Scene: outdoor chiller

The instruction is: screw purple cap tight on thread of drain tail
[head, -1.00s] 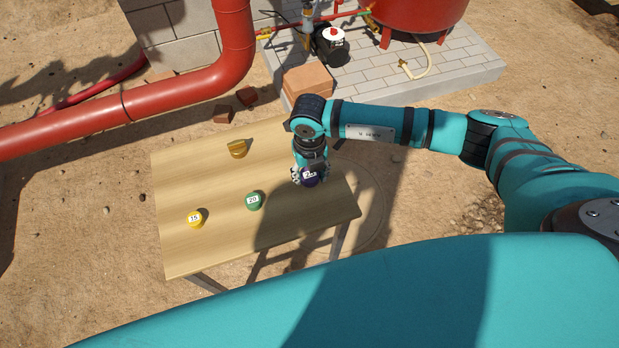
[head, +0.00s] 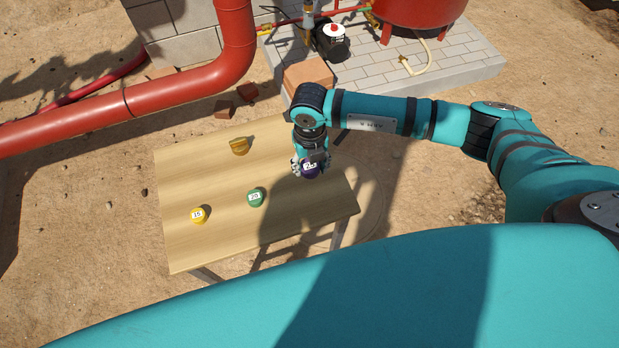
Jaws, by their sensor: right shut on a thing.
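The purple cap (head: 311,171), with a white label, is at the right part of the wooden table (head: 215,232). My right gripper (head: 308,163) is shut on it from above, and its fingers hide part of it. I cannot tell whether the cap touches the table top or hangs just above it. A pale hose with a brass-coloured end (head: 405,66) lies on the paved slab by the red tank; I cannot make out a thread there or tell whether it is the drain tail. My left gripper is not in view.
A yellow cap (head: 199,214), a green cap (head: 256,197) and a brass-coloured piece (head: 241,145) stand on the table. A large red pipe (head: 170,92) runs behind it. The paved slab (head: 455,62) carries a red tank (head: 408,14) and a dark pump (head: 331,40).

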